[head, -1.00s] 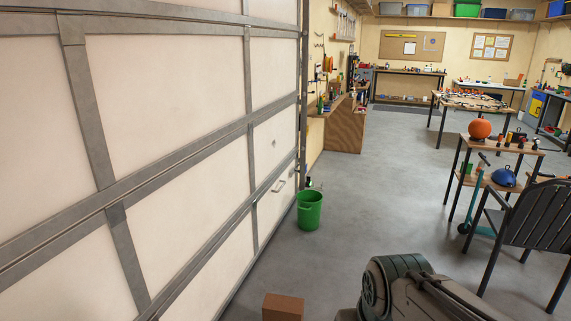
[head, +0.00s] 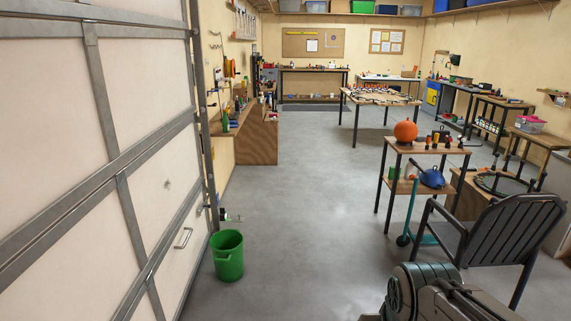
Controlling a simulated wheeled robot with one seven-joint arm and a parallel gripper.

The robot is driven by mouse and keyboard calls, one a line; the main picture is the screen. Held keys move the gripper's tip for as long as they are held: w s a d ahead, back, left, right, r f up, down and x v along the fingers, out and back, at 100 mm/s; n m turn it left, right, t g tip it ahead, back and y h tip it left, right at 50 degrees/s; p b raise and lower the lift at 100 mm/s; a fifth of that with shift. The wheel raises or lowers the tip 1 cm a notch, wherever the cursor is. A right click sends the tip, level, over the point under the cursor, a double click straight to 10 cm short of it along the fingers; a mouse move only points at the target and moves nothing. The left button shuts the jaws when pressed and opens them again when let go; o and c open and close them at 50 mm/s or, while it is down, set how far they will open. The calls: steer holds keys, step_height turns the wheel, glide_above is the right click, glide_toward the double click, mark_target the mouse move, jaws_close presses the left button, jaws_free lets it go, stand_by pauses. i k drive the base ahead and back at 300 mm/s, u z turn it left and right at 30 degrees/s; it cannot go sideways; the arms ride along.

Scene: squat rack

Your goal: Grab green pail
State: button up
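The green pail (head: 228,258) stands upright on the grey floor in the left part of the head view, beside the garage door. Its open rim faces up and it looks empty, though I see only part of the inside. Part of my own arm shows at the bottom right, well apart from the pail. My gripper is not in the frame.
The panelled garage door (head: 110,150) runs along the left. A dark slatted chair (head: 490,235) and a small table (head: 430,150) with an orange ball stand on the right. A wooden cabinet (head: 257,143) stands behind the pail. The middle floor is clear.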

mark_target(227, 245)
steer(key=z, duration=0.1)
steer(key=i, duration=1.55)
steer(key=u, duration=0.3)
steer(key=i, duration=1.55)
steer(key=u, duration=0.75)
steer(key=i, duration=1.1)
steer(key=u, duration=0.35)
